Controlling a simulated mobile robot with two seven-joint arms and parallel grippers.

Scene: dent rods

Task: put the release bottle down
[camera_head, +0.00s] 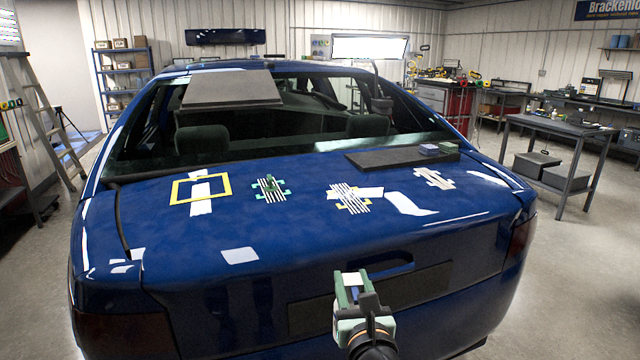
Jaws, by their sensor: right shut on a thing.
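My right gripper (362,305) is low in the middle of the head view, in front of the trunk of the blue car (200,265). My left gripper is not in view.
On the trunk lid lie a yellow frame (174,191), striped patches with coloured tabs (270,190), and a dark mat (385,159) bearing small purple and green blocks (429,150). A workbench (560,124) stands at right. The lid's front is mostly clear.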

